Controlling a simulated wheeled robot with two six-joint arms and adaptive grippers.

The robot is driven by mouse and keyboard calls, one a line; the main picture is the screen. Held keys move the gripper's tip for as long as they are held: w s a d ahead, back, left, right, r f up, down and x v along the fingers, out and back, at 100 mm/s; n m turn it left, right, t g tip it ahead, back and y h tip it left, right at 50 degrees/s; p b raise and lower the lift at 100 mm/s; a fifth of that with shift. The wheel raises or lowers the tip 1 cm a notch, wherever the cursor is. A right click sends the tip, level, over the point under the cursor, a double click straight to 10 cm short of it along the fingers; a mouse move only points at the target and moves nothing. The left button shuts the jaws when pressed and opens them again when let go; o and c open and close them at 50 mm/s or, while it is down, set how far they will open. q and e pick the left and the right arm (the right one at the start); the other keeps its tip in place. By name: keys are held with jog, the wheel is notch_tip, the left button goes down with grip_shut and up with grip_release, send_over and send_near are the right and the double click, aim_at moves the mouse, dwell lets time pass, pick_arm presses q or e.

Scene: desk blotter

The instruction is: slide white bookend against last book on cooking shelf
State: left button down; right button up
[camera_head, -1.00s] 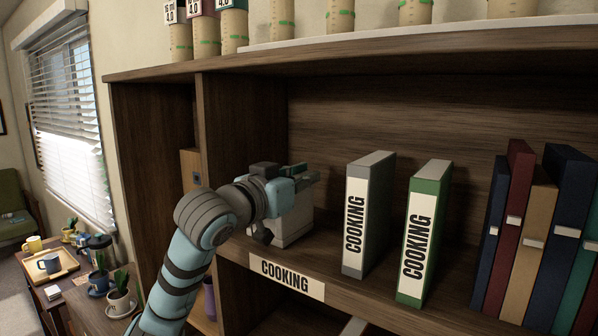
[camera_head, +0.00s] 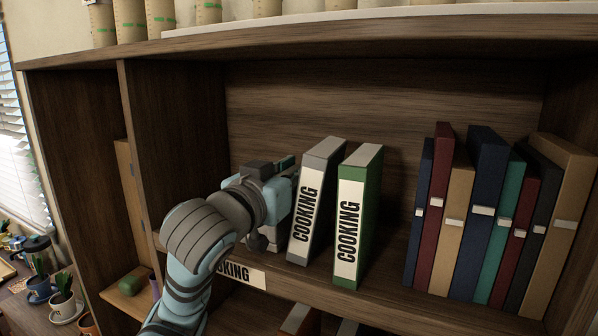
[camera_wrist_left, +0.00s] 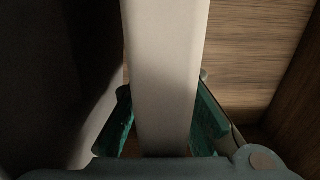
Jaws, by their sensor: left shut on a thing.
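The white bookend (camera_head: 276,238) stands on the cooking shelf, mostly hidden by my left gripper (camera_head: 284,166) in the head view. In the left wrist view, the pale upright bookend (camera_wrist_left: 166,80) is between the two green-padded fingers of my left gripper (camera_wrist_left: 165,130), which is shut on it. Just right of the gripper, a grey COOKING book (camera_head: 307,212) leans right, its top close to the green COOKING book (camera_head: 350,232), which stands nearly upright. Whether the bookend touches the grey book is hidden. My right gripper is out of view.
A COOKING label (camera_head: 240,274) is on the shelf's front edge, partly covered by my left arm. A row of several books (camera_head: 485,215) stands farther right, with a gap of bare shelf before it. A vertical divider (camera_head: 145,160) bounds the compartment at left.

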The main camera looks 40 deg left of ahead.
pick_arm(q)
jog(key=c, duration=1.5)
grip_release()
jog(key=shift+a, duration=0.1)
